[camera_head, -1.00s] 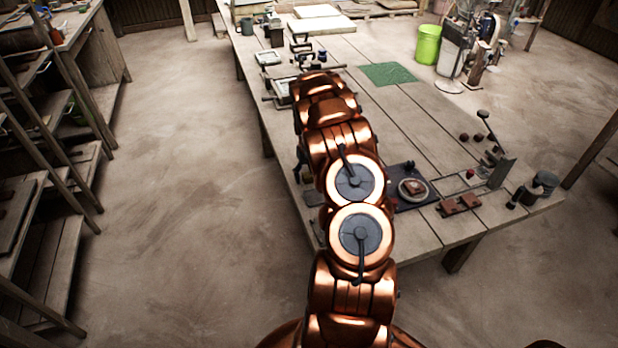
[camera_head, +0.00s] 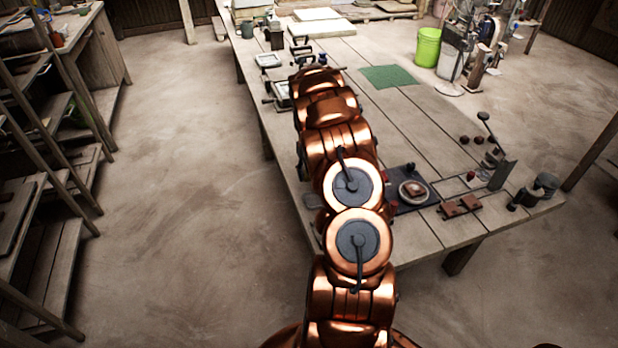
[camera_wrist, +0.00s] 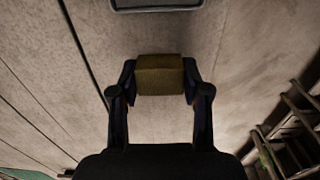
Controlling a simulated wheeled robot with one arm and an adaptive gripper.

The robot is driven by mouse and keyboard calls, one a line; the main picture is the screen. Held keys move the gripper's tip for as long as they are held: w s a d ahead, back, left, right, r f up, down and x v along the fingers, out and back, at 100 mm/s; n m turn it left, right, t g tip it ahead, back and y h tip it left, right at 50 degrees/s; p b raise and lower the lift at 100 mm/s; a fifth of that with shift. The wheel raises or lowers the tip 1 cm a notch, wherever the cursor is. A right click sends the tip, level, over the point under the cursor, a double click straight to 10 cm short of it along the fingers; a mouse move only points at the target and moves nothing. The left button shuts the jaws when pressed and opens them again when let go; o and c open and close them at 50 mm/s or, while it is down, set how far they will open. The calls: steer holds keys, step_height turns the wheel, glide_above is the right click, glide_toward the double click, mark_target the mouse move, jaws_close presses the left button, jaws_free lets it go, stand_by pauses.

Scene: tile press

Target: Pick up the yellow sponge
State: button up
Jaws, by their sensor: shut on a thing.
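The yellow sponge (camera_wrist: 160,75) shows in the wrist view as a dull yellow-brown block, in shadow. My gripper (camera_wrist: 159,82) is shut on it, with one dark finger against its left side and one against its right. In the head view my copper arm reaches over the left side of the long wooden table (camera_head: 415,130). The gripper and the sponge are hidden behind the arm there.
A grey-rimmed tray (camera_wrist: 158,5) shows at the top of the wrist view. On the table lie a green mat (camera_head: 388,76), a dark board (camera_head: 425,201) with a round plate, and brown tiles (camera_head: 460,206). A green bucket (camera_head: 428,46) stands beyond the right edge.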

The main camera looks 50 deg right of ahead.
steer(key=shift+r, duration=0.6)
steer(key=d, duration=0.7)
steer(key=d+r+b, duration=0.1)
steer(key=d, duration=0.3)
steer(key=shift+w+d, duration=0.15)
steer(key=shift+w+d+r+p, duration=0.15)
steer(key=shift+d+p, duration=0.1)
steer(key=shift+d, duration=0.75)
steer(key=shift+d+r+p, duration=0.15)
steer(key=shift+d+p, duration=0.1)
steer(key=shift+d, duration=1)
steer(key=shift+d, duration=0.1)
